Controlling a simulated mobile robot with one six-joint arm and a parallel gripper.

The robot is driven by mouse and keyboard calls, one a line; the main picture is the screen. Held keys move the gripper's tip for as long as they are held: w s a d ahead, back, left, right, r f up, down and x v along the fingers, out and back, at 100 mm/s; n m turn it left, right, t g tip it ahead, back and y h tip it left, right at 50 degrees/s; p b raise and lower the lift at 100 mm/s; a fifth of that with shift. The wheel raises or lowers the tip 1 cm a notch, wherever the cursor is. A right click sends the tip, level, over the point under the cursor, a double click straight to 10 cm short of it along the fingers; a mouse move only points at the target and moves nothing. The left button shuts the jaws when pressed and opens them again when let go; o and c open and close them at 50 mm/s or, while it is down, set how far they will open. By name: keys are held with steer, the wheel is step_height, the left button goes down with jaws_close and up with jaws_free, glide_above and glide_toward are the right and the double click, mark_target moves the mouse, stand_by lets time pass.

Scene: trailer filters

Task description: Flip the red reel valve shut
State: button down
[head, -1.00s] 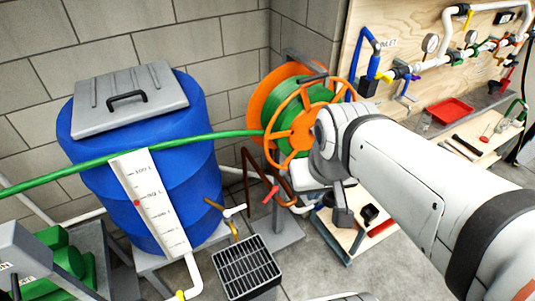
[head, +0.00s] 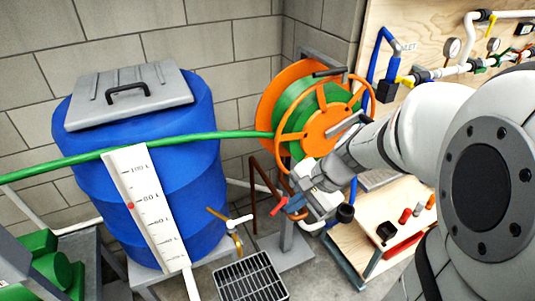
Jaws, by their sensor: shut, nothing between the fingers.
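The red reel valve handle (head: 277,204) shows in the head view as a small red lever low beside the orange hose reel (head: 290,143), at the end of a brown pipe. My gripper (head: 294,205) is at the lower right of the reel, very close to the red handle. Its fingers point down and to the left and appear shut, with nothing seen held. I cannot tell whether a fingertip touches the handle. The valve body is mostly hidden behind the gripper.
A blue barrel (head: 190,173) with a grey lid stands left, with a green hose (head: 190,138) running across it to the reel. A low wooden cart (head: 365,232) stands to the right.

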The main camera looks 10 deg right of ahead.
steer(key=w+d+f+m+t+y+b, duration=0.1)
steer(key=w+d+f+m+t+b, duration=0.15)
steer(key=w+f+m, duration=0.35)
steer(key=w+d+f+m+t+y+b, duration=0.15)
steer(key=f+m+b, duration=0.25)
steer(key=f, duration=0.4)
steer(key=m+t+b, duration=0.2)
steer(key=m+b, duration=0.1)
steer(key=m, duration=0.4)
glide_toward(278, 209)
steer(key=shift+n, duration=0.3)
steer(key=b+x, duration=0.1)
steer(key=x, duration=0.6)
steer(key=shift+b, duration=0.35)
